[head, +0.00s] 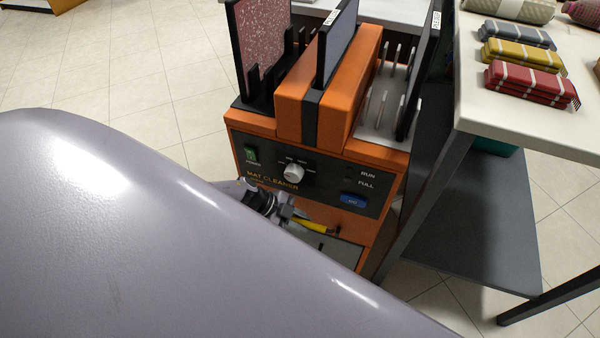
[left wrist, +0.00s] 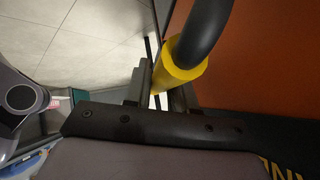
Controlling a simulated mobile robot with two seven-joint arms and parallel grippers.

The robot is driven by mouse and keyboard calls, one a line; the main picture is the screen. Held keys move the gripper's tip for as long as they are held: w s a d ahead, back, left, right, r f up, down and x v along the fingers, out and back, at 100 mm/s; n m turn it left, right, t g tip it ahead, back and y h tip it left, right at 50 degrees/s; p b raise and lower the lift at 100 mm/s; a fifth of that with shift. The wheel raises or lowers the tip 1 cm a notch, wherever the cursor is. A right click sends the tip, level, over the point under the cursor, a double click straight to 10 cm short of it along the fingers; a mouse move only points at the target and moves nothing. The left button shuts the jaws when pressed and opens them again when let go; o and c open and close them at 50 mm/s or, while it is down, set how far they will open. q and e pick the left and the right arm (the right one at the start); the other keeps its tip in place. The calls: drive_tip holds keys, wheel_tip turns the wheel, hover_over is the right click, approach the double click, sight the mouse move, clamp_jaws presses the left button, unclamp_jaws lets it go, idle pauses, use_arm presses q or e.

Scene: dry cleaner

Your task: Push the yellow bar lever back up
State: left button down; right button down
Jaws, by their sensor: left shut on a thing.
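The yellow bar lever (head: 316,226) is low on the front of the orange mat cleaner (head: 378,232), mostly hidden by my left arm in the head view. In the left wrist view the bar (left wrist: 184,66) shows as a yellow sleeve with a black curved part above it, close to an orange panel. My left gripper (head: 290,212) is at the lever, below the control panel. In the left wrist view its fingers (left wrist: 162,88) stand on either side of the yellow bar, shut on it. My right gripper is not seen.
The control panel has a white knob (head: 293,173), a green switch (head: 251,154) and a blue button (head: 353,200). Mats stand upright on top. A table (head: 520,118) with folded textiles stands close on the right. Tiled floor (head: 130,80) is open on the left.

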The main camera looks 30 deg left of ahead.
use_arm(q)
drive_tip(key=c, duration=1)
unclamp_jaws()
drive_tip(key=shift+c, duration=0.2)
drive_tip(key=p+v, duration=0.3)
drive_tip(key=v, duration=0.3)
drive_tip(key=shift+r+p, duration=0.1)
drive_tip(key=shift+p, duration=0.25)
drive_tip(key=shift+s+a+r, duration=0.2)
drive_tip(key=shift+a+r, duration=0.1)
drive_tip(key=shift+a, duration=0.05)
drive_tip(key=shift+d, duration=0.1)
